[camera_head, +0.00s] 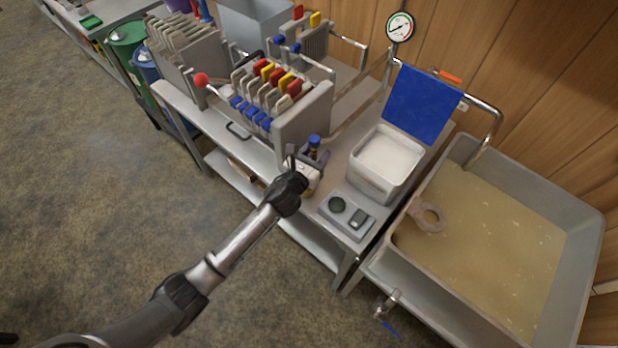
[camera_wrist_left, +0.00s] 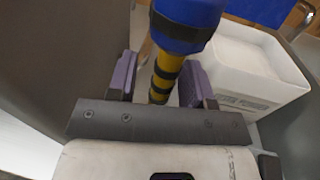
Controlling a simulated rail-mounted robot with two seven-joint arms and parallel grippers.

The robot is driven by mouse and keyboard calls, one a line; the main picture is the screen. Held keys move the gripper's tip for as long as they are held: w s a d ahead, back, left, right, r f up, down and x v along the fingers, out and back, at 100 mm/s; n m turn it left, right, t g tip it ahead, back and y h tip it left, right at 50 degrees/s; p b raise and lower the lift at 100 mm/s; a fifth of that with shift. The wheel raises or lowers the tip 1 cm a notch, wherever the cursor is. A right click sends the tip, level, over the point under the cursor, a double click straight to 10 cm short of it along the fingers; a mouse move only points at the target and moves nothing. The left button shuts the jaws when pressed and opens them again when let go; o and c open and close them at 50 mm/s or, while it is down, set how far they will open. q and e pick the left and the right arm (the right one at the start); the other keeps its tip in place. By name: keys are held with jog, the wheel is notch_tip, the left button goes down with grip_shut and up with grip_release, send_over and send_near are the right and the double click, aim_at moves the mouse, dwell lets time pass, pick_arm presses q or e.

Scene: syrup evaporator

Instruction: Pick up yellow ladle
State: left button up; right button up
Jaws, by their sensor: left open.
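My left gripper (camera_head: 315,157) is open at the front edge of the metal bench, beside the white box. In the left wrist view its two purple finger pads (camera_wrist_left: 160,82) stand on either side of a yellow-and-black banded shaft with a wide blue top (camera_wrist_left: 187,20). Gaps show between the pads and the shaft. The same blue-topped thing (camera_head: 314,141) shows small at the gripper in the head view. I cannot tell whether it is the yellow ladle; no ladle bowl shows. My right gripper is not in view.
A filter press (camera_head: 302,118) with coloured tabs is behind left. A large pan of amber liquid (camera_head: 500,240) is at right. The floor at left is clear.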

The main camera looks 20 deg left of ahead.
pick_arm(q)
jog(key=shift+w, duration=0.25)
grip_shut()
dwell(0.3)
